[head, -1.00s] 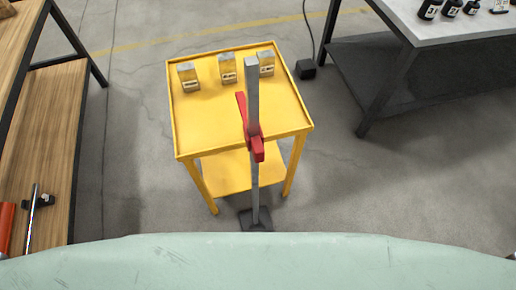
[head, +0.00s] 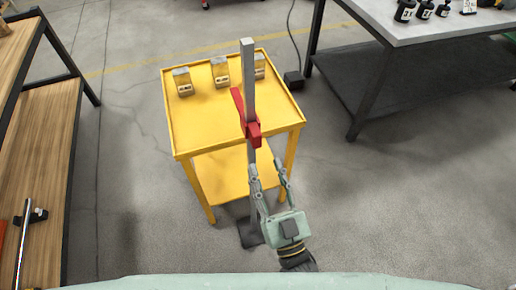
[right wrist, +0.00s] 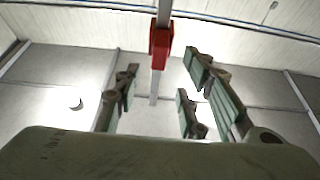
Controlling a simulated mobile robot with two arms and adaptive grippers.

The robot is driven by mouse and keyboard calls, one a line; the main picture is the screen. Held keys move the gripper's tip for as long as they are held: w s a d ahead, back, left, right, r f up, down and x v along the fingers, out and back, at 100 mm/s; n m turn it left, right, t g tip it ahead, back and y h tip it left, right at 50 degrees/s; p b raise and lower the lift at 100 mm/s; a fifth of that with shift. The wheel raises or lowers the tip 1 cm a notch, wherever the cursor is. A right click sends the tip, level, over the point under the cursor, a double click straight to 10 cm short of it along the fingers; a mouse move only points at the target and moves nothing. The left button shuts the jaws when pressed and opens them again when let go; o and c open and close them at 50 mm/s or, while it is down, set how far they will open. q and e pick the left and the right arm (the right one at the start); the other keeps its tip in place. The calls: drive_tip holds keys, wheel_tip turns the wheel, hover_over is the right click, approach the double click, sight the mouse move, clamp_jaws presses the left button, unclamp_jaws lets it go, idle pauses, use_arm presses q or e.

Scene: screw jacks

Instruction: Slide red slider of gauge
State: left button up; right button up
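The gauge is a tall upright grey post (head: 248,80) on a dark square base (head: 250,234), standing in front of a yellow table. A red slider (head: 252,132) with a long red arm pointing up-left sits around the middle of the post. My right gripper (head: 268,170) is open and empty, just below the slider, its fingers near the post. In the right wrist view the red slider (right wrist: 161,42) is ahead, beyond the spread fingers (right wrist: 155,85), with the post running between them. My left gripper is not in view.
The yellow table (head: 180,130) stands behind the post with three small blocks (head: 220,72) on top. A wooden shelf (head: 45,150) is at left, and a grey workbench (head: 410,30) with bottles is at upper right. The floor (head: 400,200) at right is clear.

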sight(258, 144)
drive_tip(key=p+x, duration=0.1)
drive_tip(key=x, duration=0.5)
drive_tip(key=shift+w+r, duration=0.15)
drive_tip(key=shift+w, duration=0.1)
drive_tip(key=shift+w+a+r, duration=0.1)
drive_tip(key=shift+w+a, duration=0.1)
drive_tip(key=shift+w, duration=0.3)
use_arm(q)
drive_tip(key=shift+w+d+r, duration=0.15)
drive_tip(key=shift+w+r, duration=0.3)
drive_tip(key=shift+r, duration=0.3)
use_arm(e)
clamp_jaws()
